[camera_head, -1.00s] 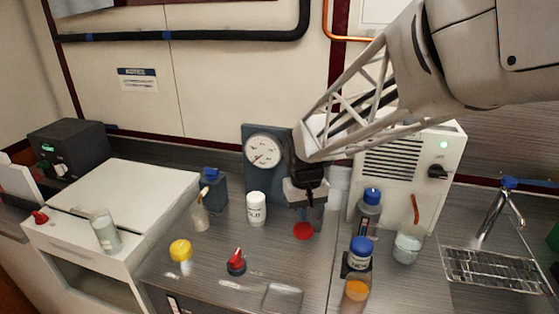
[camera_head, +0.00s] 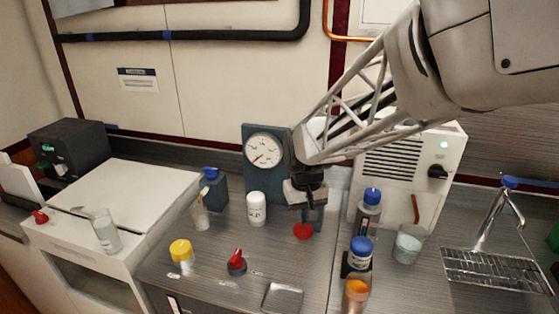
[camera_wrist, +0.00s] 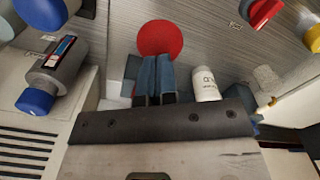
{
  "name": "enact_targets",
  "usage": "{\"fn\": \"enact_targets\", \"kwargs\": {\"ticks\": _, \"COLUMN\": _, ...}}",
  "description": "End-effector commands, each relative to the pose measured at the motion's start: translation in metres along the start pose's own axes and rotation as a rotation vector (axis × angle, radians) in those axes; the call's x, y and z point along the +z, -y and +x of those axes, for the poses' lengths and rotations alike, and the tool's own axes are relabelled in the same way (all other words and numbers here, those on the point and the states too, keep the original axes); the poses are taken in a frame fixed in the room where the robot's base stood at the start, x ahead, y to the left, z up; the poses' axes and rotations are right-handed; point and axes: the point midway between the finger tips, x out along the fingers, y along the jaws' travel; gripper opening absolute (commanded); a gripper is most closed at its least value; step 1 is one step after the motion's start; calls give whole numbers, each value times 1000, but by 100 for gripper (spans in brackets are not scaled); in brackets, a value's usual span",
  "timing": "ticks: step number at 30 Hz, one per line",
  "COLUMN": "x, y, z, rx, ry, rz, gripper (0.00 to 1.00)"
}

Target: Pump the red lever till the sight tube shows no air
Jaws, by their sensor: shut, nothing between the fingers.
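A round red disc (camera_head: 303,231) shows just below my gripper (camera_head: 308,208), in front of the gauge panel. I take it for the end of the red lever; its arm is hidden. The disc also shows in the wrist view (camera_wrist: 160,38), just beyond the fingertips (camera_wrist: 156,58). My two fingers are shut side by side with nothing between them. I cannot tell whether they touch the disc. The round white gauge (camera_head: 264,151) sits on a blue-grey panel (camera_head: 250,188) behind. I cannot make out a sight tube, so its air does not show.
A white bottle (camera_head: 256,209) stands left of my gripper. A red knob (camera_head: 237,262) and a yellow-capped jar (camera_head: 181,254) are nearer the front. Blue-capped bottles (camera_head: 360,254) and a white box with vents (camera_head: 400,165) stand to the right.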

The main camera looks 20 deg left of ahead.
Motion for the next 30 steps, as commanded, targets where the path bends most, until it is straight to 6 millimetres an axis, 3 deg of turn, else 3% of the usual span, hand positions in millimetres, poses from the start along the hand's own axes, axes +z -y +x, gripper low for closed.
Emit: {"fn": "enact_targets", "kwargs": {"ticks": 30, "x": 0, "y": 0, "z": 36, "rx": 0, "ry": 0, "rz": 0, "gripper": 0}}
